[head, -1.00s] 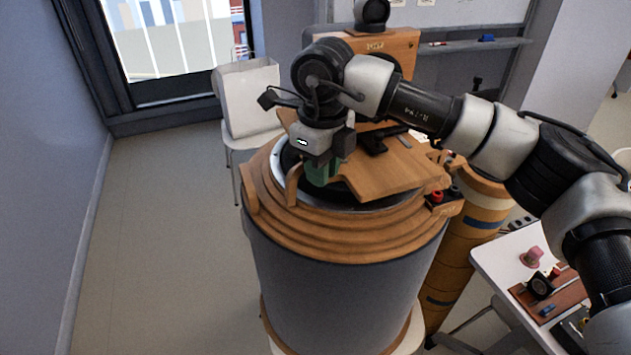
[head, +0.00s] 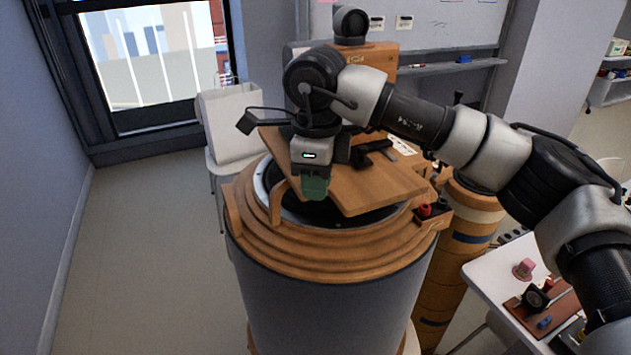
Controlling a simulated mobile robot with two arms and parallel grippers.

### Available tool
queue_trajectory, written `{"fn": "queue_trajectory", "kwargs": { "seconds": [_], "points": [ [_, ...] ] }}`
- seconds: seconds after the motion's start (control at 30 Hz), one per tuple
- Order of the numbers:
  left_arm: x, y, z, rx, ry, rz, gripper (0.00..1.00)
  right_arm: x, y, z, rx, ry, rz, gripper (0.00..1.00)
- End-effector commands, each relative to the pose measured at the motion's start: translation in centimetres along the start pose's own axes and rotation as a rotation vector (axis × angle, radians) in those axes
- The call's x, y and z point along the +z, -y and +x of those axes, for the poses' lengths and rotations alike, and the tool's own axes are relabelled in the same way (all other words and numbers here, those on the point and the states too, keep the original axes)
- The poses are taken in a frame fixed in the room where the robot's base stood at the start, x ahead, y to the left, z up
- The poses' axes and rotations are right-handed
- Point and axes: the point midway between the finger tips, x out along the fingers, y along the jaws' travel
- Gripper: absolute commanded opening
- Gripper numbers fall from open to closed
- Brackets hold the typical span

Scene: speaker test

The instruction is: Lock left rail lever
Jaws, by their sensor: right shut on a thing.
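My right gripper (head: 314,194) has green fingertips and points down at the front left edge of a flat wooden board (head: 375,190). It is shut, apparently on the board's edge; the fingers hide the contact. The board lies tilted over the dark round opening of a large grey drum (head: 335,300) with a stepped wooden rim (head: 320,255). A curved upright wooden piece (head: 277,203) stands at the rim's left front, just left of the fingers. I cannot tell whether it is the left rail lever. My left gripper is not in view.
Red and black knobs (head: 424,210) sit at the rim's right. A brown banded column (head: 450,260) and a white table (head: 490,280) with small parts stand to the right. The floor at left is clear.

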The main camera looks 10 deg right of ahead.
Motion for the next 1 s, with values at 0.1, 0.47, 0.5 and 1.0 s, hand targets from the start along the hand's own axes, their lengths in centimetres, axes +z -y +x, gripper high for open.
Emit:
{"fn": "queue_trajectory", "kwargs": {
  "seconds": [0.1, 0.47, 0.5, 1.0],
  "points": [
    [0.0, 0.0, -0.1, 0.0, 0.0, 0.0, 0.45, 0.0, 0.1, -0.3, -0.004, 0.003, 0.002, 0.0],
    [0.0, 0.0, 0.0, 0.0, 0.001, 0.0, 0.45, 0.0, 0.1, -0.1, -0.003, 0.001, 0.002, 0.3],
    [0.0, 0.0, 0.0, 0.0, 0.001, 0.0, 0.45, 0.0, 0.1, -0.1, -0.002, 0.001, 0.002, 0.3],
    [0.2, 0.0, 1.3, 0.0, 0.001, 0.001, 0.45, 0.0, 0.1, -7.5, -0.005, 0.004, 0.004, 0.3]
  ]
}}
